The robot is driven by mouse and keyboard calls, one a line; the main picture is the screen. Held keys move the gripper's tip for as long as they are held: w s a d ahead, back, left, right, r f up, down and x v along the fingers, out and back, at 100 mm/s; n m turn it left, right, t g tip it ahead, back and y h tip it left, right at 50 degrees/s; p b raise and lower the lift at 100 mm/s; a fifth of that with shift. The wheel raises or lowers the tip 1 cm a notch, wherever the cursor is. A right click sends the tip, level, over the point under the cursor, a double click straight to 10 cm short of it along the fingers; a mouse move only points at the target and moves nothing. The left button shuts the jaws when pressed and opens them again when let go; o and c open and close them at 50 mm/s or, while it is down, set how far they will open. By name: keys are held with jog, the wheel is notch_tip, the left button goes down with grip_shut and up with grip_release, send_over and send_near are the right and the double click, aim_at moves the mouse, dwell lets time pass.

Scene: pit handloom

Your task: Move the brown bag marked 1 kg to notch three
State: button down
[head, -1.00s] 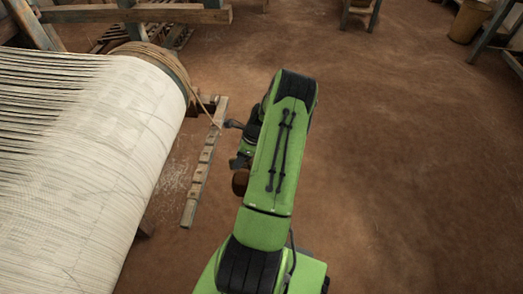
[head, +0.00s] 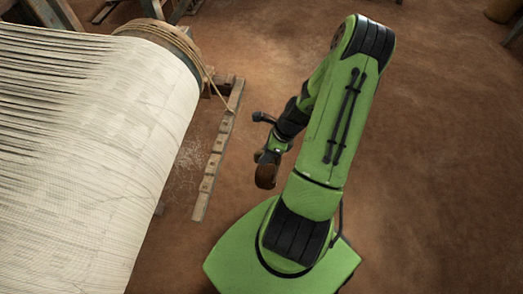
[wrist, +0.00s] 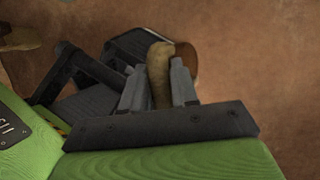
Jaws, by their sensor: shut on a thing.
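My gripper (head: 269,157) is shut on a brown bag (head: 266,176), which hangs below the fingers. In the wrist view the gripper (wrist: 157,86) pinches the tan upper part of the bag (wrist: 160,62) between two grey fingers, with a darker brown part beyond. No 1 kg mark is readable. The notched wooden bar (head: 214,160) stands to the left of my gripper, with a clear gap between it and the bag. Its notches show as small blocks and gaps along its length; I cannot read any numbers.
The large warp roller (head: 120,130) with white threads fills the left. A rope (head: 212,84) runs from its end to the top of the bar. Wooden frame posts (head: 55,14) stand at upper left. The brown earth floor (head: 440,150) is clear at right.

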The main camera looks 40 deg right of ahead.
jog(key=shift+s+d, duration=0.7)
jog(key=shift+s, duration=0.25)
jog(key=s+d, duration=0.1)
jog(key=s, duration=0.1)
jog(key=s+d+r+p, duration=0.1)
jog(key=d, duration=0.1)
jog(key=shift+s, duration=0.4)
